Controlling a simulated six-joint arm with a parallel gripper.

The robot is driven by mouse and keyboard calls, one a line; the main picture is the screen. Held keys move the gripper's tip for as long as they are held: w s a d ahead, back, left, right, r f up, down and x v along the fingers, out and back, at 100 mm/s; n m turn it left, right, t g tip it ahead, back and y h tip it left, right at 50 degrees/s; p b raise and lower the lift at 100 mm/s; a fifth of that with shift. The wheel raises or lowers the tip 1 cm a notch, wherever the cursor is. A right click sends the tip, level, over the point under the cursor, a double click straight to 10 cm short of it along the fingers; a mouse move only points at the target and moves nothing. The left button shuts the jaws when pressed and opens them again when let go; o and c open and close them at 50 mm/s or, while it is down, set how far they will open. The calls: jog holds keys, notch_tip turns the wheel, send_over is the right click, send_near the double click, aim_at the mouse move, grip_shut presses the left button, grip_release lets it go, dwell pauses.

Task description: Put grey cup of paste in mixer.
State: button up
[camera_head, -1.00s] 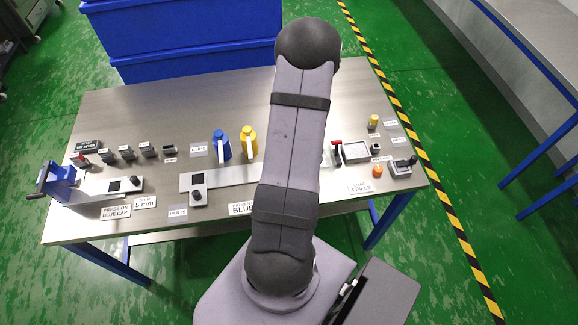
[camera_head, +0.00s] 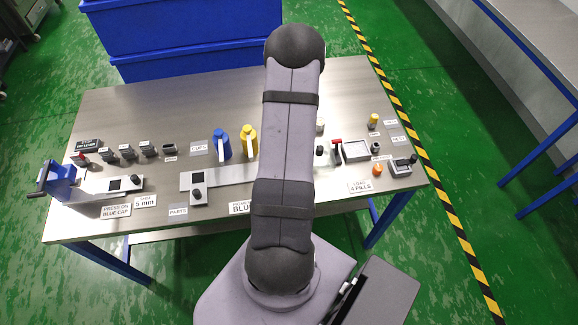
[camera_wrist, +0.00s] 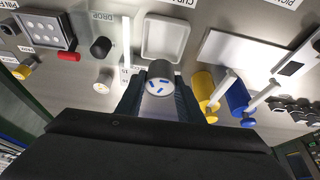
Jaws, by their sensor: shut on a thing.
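A small grey cup (camera_wrist: 160,72) sits between the two fingers of my gripper (camera_wrist: 158,98) in the wrist view. Its top shows white with several blue marks or pieces. My gripper is shut on the cup, above the table. In the head view, my arm hides both gripper and cup. I cannot tell for certain which thing is the mixer.
A blue lever press (camera_head: 62,180) stands at the left. A white tray (camera_wrist: 165,40) lies beyond the cup. The table's back strip (camera_head: 180,95) is clear.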

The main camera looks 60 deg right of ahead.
dwell(0.3)
notch_tip(320, 180, down, 6)
jog(key=b, duration=0.5)
jog(key=shift+f, duration=0.15)
jog(key=shift+f+b, duration=1.5)
jog(key=shift+f, duration=0.35)
jog(key=shift+f, duration=0.2)
jog(key=o, duration=0.9)
jog(key=shift+r, duration=0.15)
